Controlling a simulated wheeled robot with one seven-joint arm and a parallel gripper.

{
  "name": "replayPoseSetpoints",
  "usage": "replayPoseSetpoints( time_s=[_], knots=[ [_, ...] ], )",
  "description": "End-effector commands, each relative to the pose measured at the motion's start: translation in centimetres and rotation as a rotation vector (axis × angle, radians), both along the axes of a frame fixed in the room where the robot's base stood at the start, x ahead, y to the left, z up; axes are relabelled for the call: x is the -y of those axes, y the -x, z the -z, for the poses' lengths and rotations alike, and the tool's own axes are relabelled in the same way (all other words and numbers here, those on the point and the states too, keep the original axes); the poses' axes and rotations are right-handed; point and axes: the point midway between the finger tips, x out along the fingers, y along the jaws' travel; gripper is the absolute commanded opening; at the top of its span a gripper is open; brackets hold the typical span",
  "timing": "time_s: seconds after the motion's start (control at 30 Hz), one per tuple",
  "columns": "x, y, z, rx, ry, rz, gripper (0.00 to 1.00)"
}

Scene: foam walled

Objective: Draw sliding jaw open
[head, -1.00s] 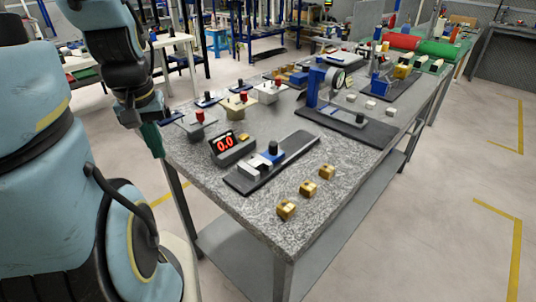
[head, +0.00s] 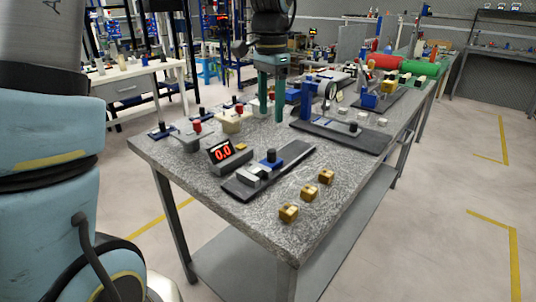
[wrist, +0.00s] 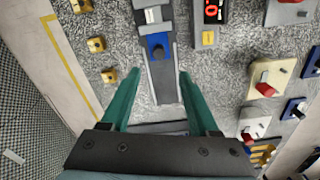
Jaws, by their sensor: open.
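The sliding jaw (head: 271,161) is a blue block with a black knob on a dark rail base (head: 295,155) near the front of the stone table. Pale grey blocks (head: 254,174) sit on the rail close beside it. In the wrist view the blue jaw (wrist: 158,46) lies ahead of the fingers, near the picture's middle line. My gripper (head: 272,113) points down, open and empty, above the table behind the rail. In the wrist view its teal fingers (wrist: 160,74) stand wide apart on either side of the rail, apart from the jaw.
A readout (head: 223,153) showing 0.0 stands left of the rail. Several brass blocks (head: 308,192) lie along the near right edge. Boxes with red knobs (head: 190,136) stand at left. A blue gauge stand (head: 308,103) on a dark plate is behind right.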

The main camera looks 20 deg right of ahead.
Motion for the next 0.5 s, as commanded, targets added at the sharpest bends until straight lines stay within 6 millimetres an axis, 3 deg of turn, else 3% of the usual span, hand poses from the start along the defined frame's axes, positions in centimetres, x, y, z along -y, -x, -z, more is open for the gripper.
replayPoseSetpoints(
  time_s=[0.17,0.5],
  knots=[
    [0.3,0.2,1.2,-0.004,-0.005,0.016,0.61],
    [0.3,0.2,7.3,-0.004,-0.004,0.013,0.61]
  ],
)
